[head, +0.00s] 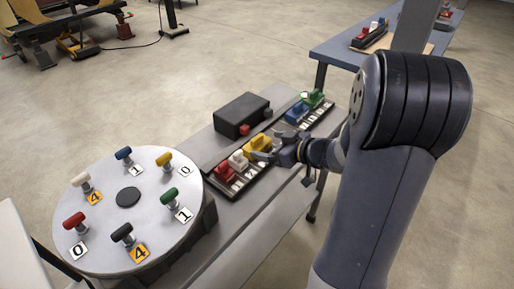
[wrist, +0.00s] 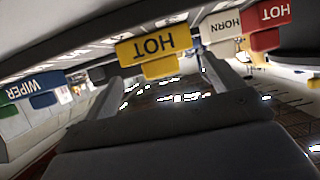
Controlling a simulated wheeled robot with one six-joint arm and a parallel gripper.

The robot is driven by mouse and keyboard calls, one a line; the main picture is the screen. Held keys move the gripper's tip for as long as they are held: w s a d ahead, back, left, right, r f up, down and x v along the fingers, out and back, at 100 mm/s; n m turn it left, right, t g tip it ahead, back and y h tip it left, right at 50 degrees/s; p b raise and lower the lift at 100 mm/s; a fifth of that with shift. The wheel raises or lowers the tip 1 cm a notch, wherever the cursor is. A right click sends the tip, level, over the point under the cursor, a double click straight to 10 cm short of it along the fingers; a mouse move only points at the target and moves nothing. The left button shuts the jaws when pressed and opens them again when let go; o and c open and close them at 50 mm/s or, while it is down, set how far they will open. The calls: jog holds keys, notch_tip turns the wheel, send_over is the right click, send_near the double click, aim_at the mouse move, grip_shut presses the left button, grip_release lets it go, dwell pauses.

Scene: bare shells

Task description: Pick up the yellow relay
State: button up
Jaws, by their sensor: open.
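The yellow relay (head: 257,146) sits in the long dark rack (head: 228,188) on the bench, with the white relay beside it. In the wrist view the yellow relay (wrist: 147,46) is straight ahead, its HOT label upside down. My gripper (head: 266,154) is open right at the yellow relay. In the wrist view its two fingers (wrist: 160,74) stand apart, on either side of the relay's lower part. I cannot tell whether they touch it. Nothing is held.
The red relay (head: 225,173), white relay (head: 238,160), blue relay (head: 296,112) and green relay (head: 313,98) share the rack. A black box (head: 241,114) stands behind it. A round turntable (head: 110,205) with coloured knobs is at left. Another table (head: 335,47) is at back right.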

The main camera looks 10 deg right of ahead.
aim_at(259, 142)
jog(key=b+x, duration=0.1)
jog(key=x, duration=0.4)
jog(key=shift+w+a+f, duration=0.1)
jog(key=shift+w+a, duration=0.05)
jog(key=shift+w, duration=0.2)
jog(key=c, duration=0.7)
